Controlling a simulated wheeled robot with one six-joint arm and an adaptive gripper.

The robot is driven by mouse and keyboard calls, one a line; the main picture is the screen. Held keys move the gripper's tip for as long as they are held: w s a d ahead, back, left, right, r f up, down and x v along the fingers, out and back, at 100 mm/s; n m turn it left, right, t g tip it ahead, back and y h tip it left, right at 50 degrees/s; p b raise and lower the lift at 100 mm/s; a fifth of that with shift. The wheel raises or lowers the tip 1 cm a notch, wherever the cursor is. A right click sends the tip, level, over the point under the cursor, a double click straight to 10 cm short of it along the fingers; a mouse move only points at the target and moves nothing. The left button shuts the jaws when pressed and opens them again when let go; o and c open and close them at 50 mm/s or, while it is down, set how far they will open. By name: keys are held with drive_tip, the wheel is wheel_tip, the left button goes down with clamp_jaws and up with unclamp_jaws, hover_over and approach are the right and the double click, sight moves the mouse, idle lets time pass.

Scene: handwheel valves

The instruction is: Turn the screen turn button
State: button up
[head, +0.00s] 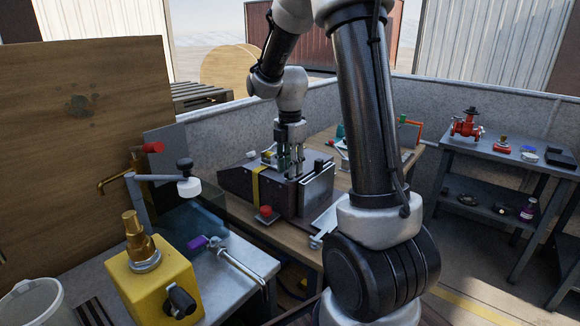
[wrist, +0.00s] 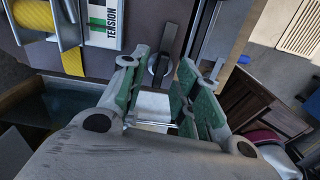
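A black turn knob with a long grip (wrist: 162,62) sits on the dark panel beside a green and white label reading TENSION (wrist: 104,22) in the wrist view. I take it to be the turn button; no marking naming it as the screen button shows. My gripper (wrist: 160,78) is open, with its green-padded fingers on either side of the knob. I cannot tell whether the pads touch it. In the head view my gripper (head: 289,168) points down at the dark brown machine (head: 232,184), and the knob is hidden there.
A yellow strap (head: 257,186) crosses the machine, and a red button (head: 265,211) is at its front. A metal plate (head: 317,188) stands close to my gripper's right. A yellow valve box (head: 150,283) is at front left. A shelf table (head: 499,151) stands at right.

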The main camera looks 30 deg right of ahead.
drive_tip(key=shift+r, duration=2.9)
wheel_tip(320, 180, up, 12)
drive_tip(key=s+a+f+m+t, duration=0.2)
drive_tip(key=s+m, duration=0.8)
drive_tip(key=s, duration=0.2)
drive_tip(key=s+a+f+m+t, duration=0.2)
drive_tip(key=s+a+m, duration=0.1)
drive_tip(key=s+m, duration=0.7)
drive_tip(key=shift+s+f+m, duration=0.25)
drive_tip(key=shift+s+m, duration=0.15)
drive_tip(key=shift+s, duration=0.45)
